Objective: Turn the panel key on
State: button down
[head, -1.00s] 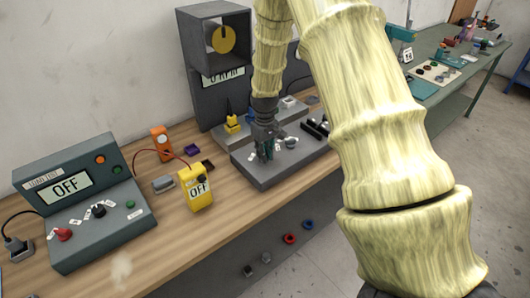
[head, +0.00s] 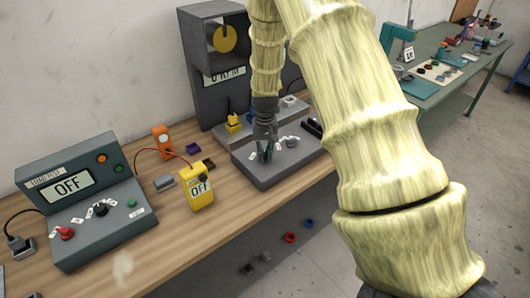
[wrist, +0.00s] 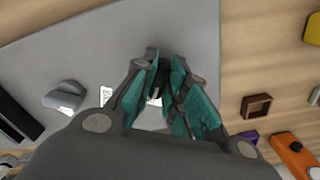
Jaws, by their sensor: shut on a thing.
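The grey panel (head: 297,162) stands on the wooden bench below my arm, and it also fills much of the wrist view (wrist: 112,45). My gripper (head: 265,157) is down at the panel's top face, with its teal-lined fingers pointing at it. In the wrist view my gripper (wrist: 164,72) is shut on a small dark piece (wrist: 161,76), likely the panel key. The fingers hide most of it, and I cannot tell its turn angle. White labels (wrist: 106,96) lie beside the fingers. A display (head: 225,75) behind the panel appears to read 0 RPM.
A rounded grey knob (wrist: 65,97) and black bars (head: 312,128) sit on the panel near my gripper. Bare bench lies in front.

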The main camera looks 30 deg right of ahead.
aim_at(266, 153)
jog(key=shift+w+d+r, duration=0.1)
jog(key=shift+w+r, duration=0.1)
jog(key=c, duration=1.7)
grip_release()
jog(key=shift+o, duration=1.3)
jog(key=shift+s+f, duration=0.1)
jog(key=shift+s, duration=0.05)
notch_tip(266, 153, up, 12)
jog(key=shift+d+f, duration=0.1)
